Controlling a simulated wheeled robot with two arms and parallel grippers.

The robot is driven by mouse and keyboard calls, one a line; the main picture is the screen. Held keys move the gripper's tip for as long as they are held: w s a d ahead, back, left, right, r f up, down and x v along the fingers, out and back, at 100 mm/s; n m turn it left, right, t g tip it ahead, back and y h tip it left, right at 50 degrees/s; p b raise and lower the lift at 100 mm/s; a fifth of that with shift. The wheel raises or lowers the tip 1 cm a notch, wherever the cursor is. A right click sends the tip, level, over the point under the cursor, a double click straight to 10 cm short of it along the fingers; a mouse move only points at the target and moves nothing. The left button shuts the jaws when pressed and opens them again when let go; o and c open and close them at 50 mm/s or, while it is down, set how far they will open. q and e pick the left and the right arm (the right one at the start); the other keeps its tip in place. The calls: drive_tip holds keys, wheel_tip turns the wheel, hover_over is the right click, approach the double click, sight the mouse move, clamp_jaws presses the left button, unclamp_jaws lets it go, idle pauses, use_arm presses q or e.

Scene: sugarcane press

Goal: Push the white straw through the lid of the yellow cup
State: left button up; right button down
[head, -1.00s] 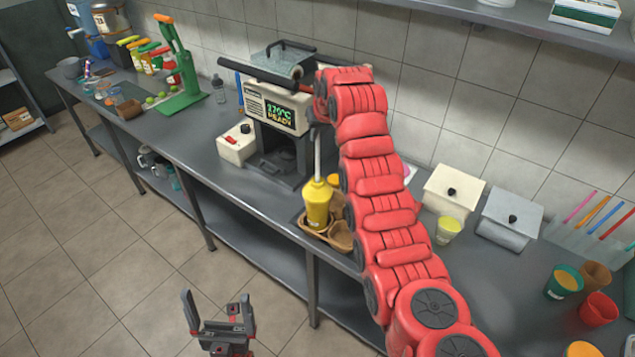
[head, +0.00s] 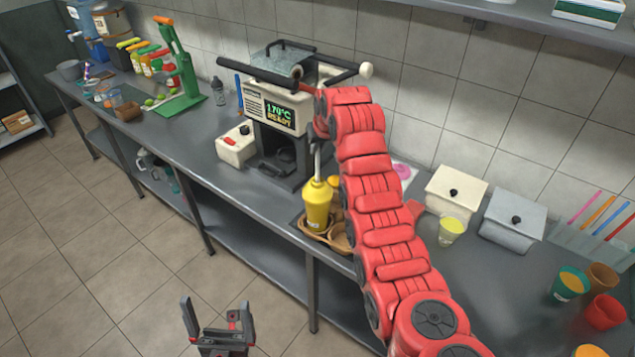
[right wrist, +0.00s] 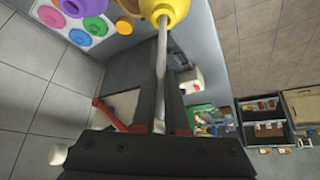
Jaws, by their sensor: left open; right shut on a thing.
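The yellow cup (head: 317,208) with a yellow lid stands upright in a brown cup carrier (head: 313,235) on the counter. The white straw (head: 317,165) is upright, with its lower end at the top of the lid; whether it passes through cannot be seen. My right gripper (head: 315,135) is shut on the straw above the cup. In the right wrist view, the straw (right wrist: 162,50) runs from between the fingers (right wrist: 165,100) to the yellow cup (right wrist: 167,8). My left gripper (head: 217,307) is open and empty, in front of the counter.
A press machine (head: 282,115) stands behind and left of the cup. Two lidded boxes (head: 455,190) and a cup of yellow liquid (head: 451,230) stand to the right. Coloured lids (right wrist: 88,25) lie near the cup. The counter left of the machine has some free room.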

drive_tip(key=shift+f+b, duration=1.75)
drive_tip(key=shift+f, duration=2.35)
drive_tip(key=c, duration=0.9)
unclamp_jaws()
drive_tip(key=shift+o, duration=0.2)
drive_tip(key=shift+r, duration=0.1)
wheel_tip(320, 180, up, 7)
hover_over(318, 171)
drive_tip(key=shift+b, duration=0.4)
